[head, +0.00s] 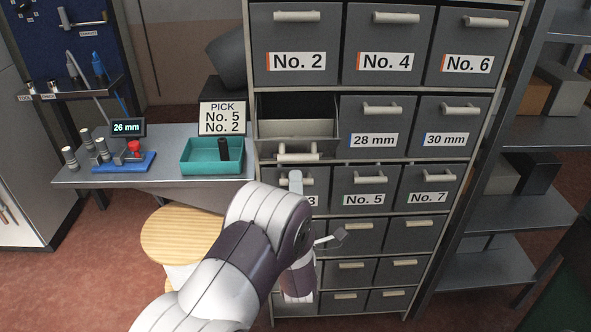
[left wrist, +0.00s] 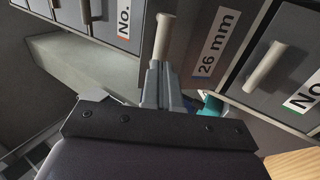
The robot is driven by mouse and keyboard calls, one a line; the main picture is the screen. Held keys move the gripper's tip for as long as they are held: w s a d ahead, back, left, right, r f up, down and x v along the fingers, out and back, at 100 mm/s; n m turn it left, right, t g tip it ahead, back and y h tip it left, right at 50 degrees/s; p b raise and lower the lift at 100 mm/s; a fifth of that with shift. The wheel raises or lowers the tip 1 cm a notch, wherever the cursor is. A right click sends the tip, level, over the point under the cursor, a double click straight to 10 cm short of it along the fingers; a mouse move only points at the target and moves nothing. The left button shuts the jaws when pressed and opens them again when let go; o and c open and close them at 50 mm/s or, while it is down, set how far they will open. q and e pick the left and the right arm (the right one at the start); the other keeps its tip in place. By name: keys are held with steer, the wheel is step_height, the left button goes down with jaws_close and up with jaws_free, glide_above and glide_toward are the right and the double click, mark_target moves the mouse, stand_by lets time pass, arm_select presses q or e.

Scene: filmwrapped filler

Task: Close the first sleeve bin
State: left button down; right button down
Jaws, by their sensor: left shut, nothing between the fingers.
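The 26 mm sleeve bin (head: 296,129) is the left drawer of the second row in the head view. It is pulled out, and its dark inside shows from above. Its front and bar handle (left wrist: 165,37) show in the left wrist view, with the label 26 mm. My left gripper (head: 296,179) is shut and empty, just below the handle in the head view. In the left wrist view its fingertips (left wrist: 161,68) are close to one end of the handle; I cannot tell whether they touch. My right gripper is not in view.
The 28 mm (head: 374,140) and 30 mm (head: 446,138) bins beside it are shut, as are the other drawers I can see. A bench (head: 180,180) at left holds a teal tray (head: 187,165) with a black cylinder.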

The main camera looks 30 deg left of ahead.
mark_target(294, 143)
arm_select(q)
steer(key=shift+x, duration=0.95)
steer(key=shift+w+r+p, duration=0.15)
steer(key=shift+r+p, duration=0.3)
steer(key=shift+p, duration=0.2)
steer(key=r+g+p, duration=0.1)
steer(key=p, duration=0.1)
steer(key=w+a+r+g+h+p, duration=0.1)
steer(key=r+p, duration=0.1)
steer(key=w+r+p, duration=0.1)
steer(key=r+p, duration=0.1)
steer(key=shift+w+a+r+g+h+p, duration=0.1)
steer(key=shift+a+g+h+p, duration=0.1)
steer(key=shift+g+h+p, duration=0.2)
steer(key=w+a+r+g+p, duration=0.1)
steer(key=w+a+r+g+h+p, duration=0.1)
steer(key=w+p, duration=0.1)
steer(key=shift+r+g+h, duration=0.25)
steer(key=shift+g+h, duration=0.05)
steer(key=shift+w+a+r+g+p, duration=0.15)
steer(key=shift+w+g+p, duration=0.15)
steer(key=shift+w+a+r, duration=0.2)
steer(key=shift+w+a, duration=0.15)
steer(key=shift+w, duration=0.3)
steer(key=shift+w+a+r, duration=0.1)
steer(key=shift+w+r, duration=0.05)
steer(key=shift+r, duration=0.15)
